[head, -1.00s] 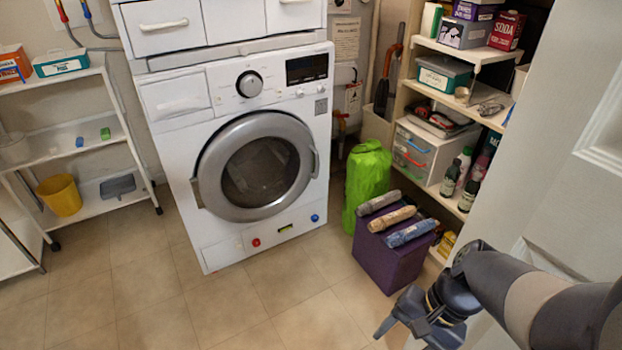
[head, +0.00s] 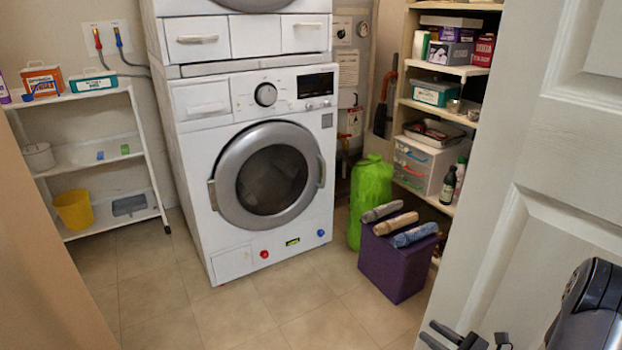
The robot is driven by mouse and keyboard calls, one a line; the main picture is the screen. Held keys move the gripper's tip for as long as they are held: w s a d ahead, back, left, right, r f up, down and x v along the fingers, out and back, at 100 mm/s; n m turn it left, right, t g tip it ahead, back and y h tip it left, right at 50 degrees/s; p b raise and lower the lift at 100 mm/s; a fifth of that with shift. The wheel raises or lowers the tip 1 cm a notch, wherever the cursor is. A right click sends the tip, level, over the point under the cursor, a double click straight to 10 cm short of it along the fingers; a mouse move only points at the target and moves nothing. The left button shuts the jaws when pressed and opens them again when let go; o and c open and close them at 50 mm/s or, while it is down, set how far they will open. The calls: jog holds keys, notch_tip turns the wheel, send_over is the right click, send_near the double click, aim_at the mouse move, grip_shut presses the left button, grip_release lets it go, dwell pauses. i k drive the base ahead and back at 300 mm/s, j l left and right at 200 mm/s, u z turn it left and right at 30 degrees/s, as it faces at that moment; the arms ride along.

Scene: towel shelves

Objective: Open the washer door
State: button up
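The white washer (head: 192,130) stands against the back wall. Its round door, with a grey ring (head: 230,164) and dark glass, looks shut. A handle (head: 212,195) sits on the left side of the ring, and another grip-like piece is on its right side. My gripper (head: 470,338) is at the bottom edge right of centre, partly cut off by the frame, in front of the white room door. It is well apart from the washer. Its dark fingers show only in part, so I cannot tell how far they are spread.
A purple box (head: 392,270) with rolled towels and a green bag (head: 369,195) stand right of the washer. A white panelled door (head: 545,150) fills the right side, and a tan edge (head: 40,240) fills the left. Floor (head: 290,317) before the washer is clear.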

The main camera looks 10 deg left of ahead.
aim_at(223, 189)
jog(key=i+j+u, duration=0.15)
jog(key=i, duration=0.35)
jog(key=i+j+u, duration=0.15)
jog(key=i, duration=0.4)
jog(key=i+j+u, duration=0.15)
jog(key=i, duration=0.35)
jog(key=i+j+z, duration=0.2)
jog(key=i, duration=0.2)
jog(key=i+z, duration=0.2)
jog(key=i, duration=0.2)
